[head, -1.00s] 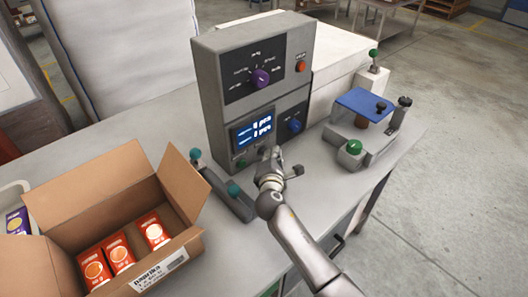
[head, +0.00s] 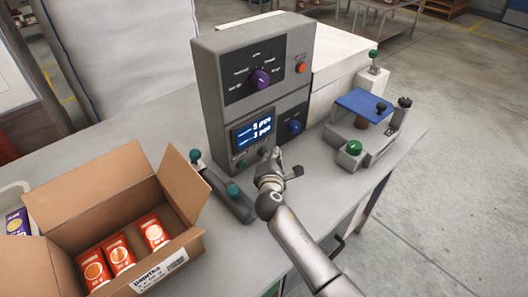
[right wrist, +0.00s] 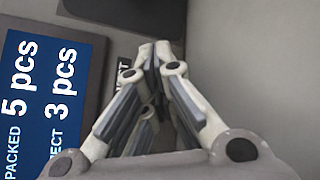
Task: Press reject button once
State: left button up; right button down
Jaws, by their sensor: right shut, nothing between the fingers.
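The grey control box (head: 215,100) stands on the bench with a blue display (head: 252,134) on its lower panel. In the right wrist view the display (right wrist: 48,105) reads "PACKED 5 pcs" and a line ending "ECT 3 pcs". A small green button (head: 241,164) sits below the display. My right gripper (head: 273,154) is shut and empty, its tips close to the lower panel just right of and below the display. No button marked reject can be made out, and contact is unclear.
A purple knob (head: 261,79), an orange button (head: 301,68) and a blue knob (head: 295,127) are on the box. A bar with teal knobs (head: 233,191) and an open carton (head: 172,190) are left. A blue-topped fixture (head: 361,104) is right.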

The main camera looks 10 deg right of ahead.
jog(key=shift+s+d, duration=0.3)
jog(key=shift+s, duration=0.2)
jog(key=shift+s+d+p, duration=0.25)
jog(key=shift+s+p, duration=0.15)
jog(key=shift+p, duration=0.2)
jog(key=shift+s+d+p, duration=0.45)
jog(key=shift+s+d, duration=0.1)
jog(key=shift+s, duration=0.25)
jog(key=shift+s+d+p, duration=0.4)
jog(key=shift+s+d, duration=0.15)
jog(key=shift+s, duration=0.35)
jog(key=shift+f, duration=0.1)
